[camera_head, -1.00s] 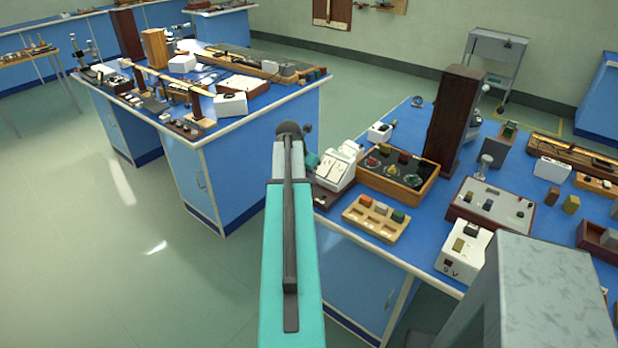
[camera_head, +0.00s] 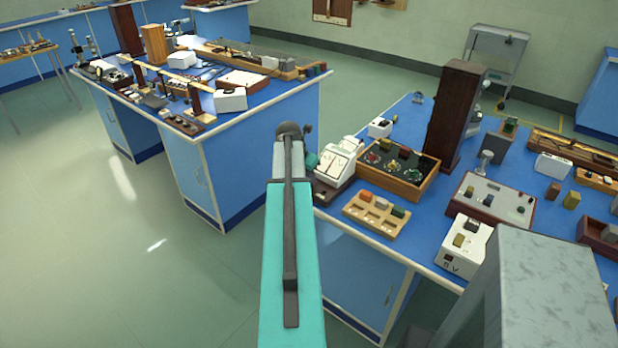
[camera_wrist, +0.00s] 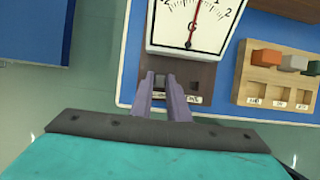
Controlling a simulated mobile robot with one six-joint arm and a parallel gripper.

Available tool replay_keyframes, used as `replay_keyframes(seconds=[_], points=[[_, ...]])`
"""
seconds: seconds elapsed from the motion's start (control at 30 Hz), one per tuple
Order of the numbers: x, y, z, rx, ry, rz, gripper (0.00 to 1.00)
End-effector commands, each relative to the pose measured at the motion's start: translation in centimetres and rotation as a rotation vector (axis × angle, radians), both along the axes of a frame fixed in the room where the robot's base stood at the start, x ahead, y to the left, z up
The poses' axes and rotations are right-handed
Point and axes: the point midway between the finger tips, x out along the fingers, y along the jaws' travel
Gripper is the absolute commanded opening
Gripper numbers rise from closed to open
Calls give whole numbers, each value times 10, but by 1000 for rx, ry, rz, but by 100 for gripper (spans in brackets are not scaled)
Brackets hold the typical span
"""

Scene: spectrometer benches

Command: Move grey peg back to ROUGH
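A small dark grey peg (camera_wrist: 159,82) shows between my fingertips in the wrist view, on the brown wooden base (camera_wrist: 205,76) of a white dial meter (camera_wrist: 190,22). My gripper (camera_wrist: 161,86) points down at this base, one finger on each side of the peg. Whether the fingers touch the peg is unclear. A pale label strip is partly visible by the right finger, and its text is not readable. Any label by the peg is hidden. In the head view my arm hides the gripper and peg; the meter (camera_head: 336,162) stands at the bench corner.
Right of the meter is a wooden tray (camera_head: 377,232) holding an orange, a grey and a green block, with labelled slots. A wooden box (camera_head: 397,192) and a tall dark column (camera_head: 455,115) stand behind. Open floor (camera_head: 110,250) lies left of the bench.

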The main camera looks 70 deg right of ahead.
Motion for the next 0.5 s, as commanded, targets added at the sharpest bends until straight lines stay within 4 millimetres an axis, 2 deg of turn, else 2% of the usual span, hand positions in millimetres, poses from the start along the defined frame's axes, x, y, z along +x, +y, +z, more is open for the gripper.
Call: replay_keyframes(seconds=[0.03,0.1,0.13,0.5], points=[[0,0,0,0,0,0,23],[0,0,0,0,0,0,35],[0,0,0,0,0,0,37],[0,1,1,0,0,0,37]])
